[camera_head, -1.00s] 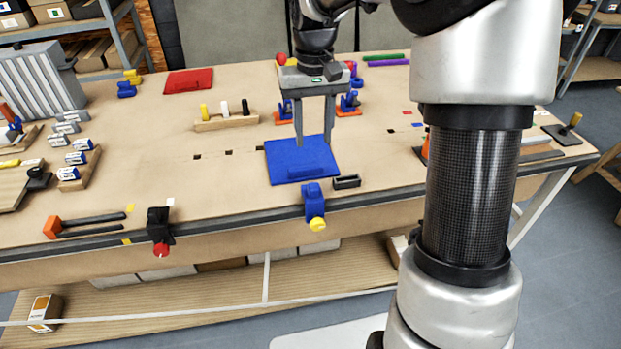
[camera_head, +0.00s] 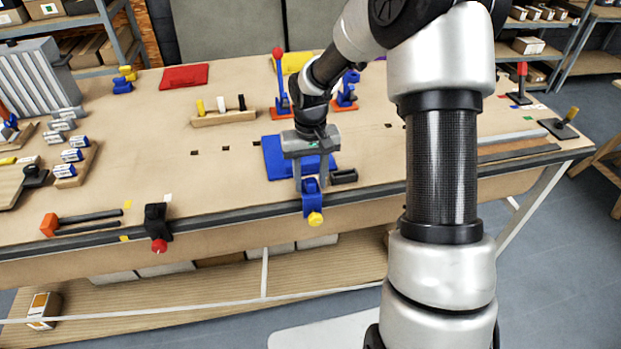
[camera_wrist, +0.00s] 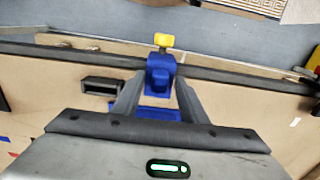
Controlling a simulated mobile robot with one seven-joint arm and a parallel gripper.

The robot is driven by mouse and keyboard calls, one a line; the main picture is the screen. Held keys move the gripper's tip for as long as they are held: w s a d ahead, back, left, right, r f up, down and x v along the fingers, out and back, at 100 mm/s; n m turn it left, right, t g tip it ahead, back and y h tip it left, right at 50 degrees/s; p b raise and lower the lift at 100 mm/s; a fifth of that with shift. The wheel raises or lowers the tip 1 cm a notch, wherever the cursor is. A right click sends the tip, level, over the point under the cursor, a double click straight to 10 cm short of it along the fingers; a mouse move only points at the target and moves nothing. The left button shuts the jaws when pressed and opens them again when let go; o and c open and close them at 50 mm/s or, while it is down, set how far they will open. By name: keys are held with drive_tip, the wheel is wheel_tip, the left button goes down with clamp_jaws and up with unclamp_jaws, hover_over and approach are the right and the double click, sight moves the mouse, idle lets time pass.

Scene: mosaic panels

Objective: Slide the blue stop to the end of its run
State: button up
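The blue stop (camera_head: 313,200), a blue block with a yellow knob, sits on the dark rail (camera_head: 230,216) along the table's front edge. It also shows in the wrist view (camera_wrist: 160,68), at top centre. My gripper (camera_head: 311,184) points down over the stop. In the wrist view, the fingers of my gripper (camera_wrist: 160,82) are apart, one on each side of the blue block. Whether they touch it I cannot tell. A blue mat (camera_head: 275,160) lies just behind the stop, partly hidden by my gripper.
A black stop with a red knob (camera_head: 156,222) is on the same rail to the left. A small black tray (camera_head: 344,177) lies close to the right of my gripper. An orange-headed hammer (camera_head: 50,226) lies at the left front. The rail between the two stops is clear.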

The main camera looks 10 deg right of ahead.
clamp_jaws()
drive_tip(key=a+b, duration=0.3)
drive_tip(key=a, duration=1.2)
drive_tip(key=shift+a, duration=0.75)
drive_tip(key=shift+r, duration=0.1)
unclamp_jaws()
drive_tip(key=shift+a, duration=0.15)
